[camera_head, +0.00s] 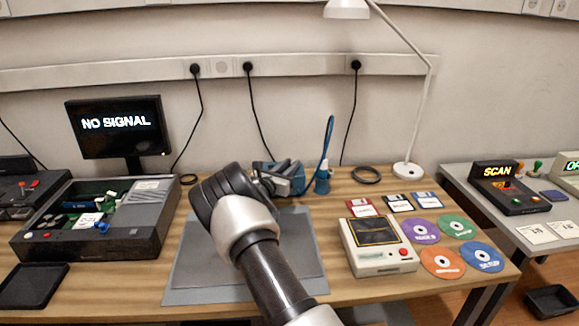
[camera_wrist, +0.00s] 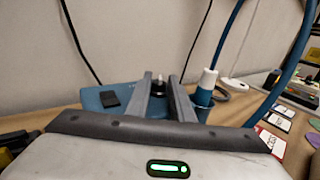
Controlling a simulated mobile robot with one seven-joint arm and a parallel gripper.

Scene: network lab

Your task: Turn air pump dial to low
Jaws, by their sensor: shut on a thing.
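The blue air pump (camera_head: 297,183) stands at the back of the wooden table, partly hidden behind my arm in the head view. It also shows in the wrist view (camera_wrist: 125,101), with a dark square on its left part. My gripper (camera_wrist: 161,82) reaches over the pump, its two grey fingers pointing away from the camera. A small dark dial with a pale top (camera_wrist: 159,79) shows between the fingertips, and the gripper is shut on it. The dial's setting and any markings cannot be read. In the head view the gripper (camera_head: 271,183) is small and partly covered by my wrist.
A blue cylinder (camera_head: 322,184) with a tall blue hose stands just right of the pump. A lamp (camera_head: 406,172), floppy disks (camera_head: 398,203) and a beige device (camera_head: 377,246) are further right. A grey mat (camera_head: 190,258) lies under my arm. A monitor (camera_head: 117,126) stands left.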

